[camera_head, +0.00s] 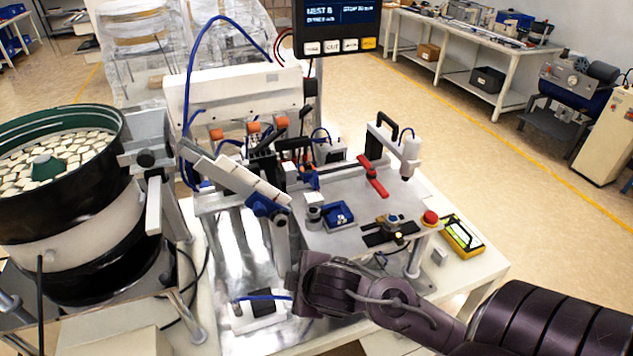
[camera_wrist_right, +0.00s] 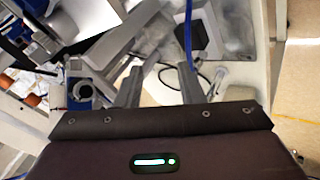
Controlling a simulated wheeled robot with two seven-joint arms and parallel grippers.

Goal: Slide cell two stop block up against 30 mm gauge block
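My right gripper (camera_wrist_right: 159,66) shows in the right wrist view with its two grey fingers apart and nothing clearly between them. In the head view my right arm reaches in from the right, and its wrist is low in front of the machine; the fingers are hidden there. A small grey block (camera_head: 439,257) stands on the white table beside the yellow-edged device; I cannot tell whether it is the 30 mm gauge block. A black slide fixture (camera_head: 391,230) with brass-coloured parts sits on the grey plate. I cannot clearly identify the cell two stop block. My left gripper is not in view.
A bowl feeder (camera_head: 62,225) full of pale parts stands at left, with an inclined track (camera_head: 240,180) to its right. The grey plate (camera_head: 345,190) carries a red toggle lever (camera_head: 373,177), a blue tray (camera_head: 338,214) and a red button (camera_head: 430,217). A blue hose (camera_wrist_right: 188,35) hangs near my right fingers.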

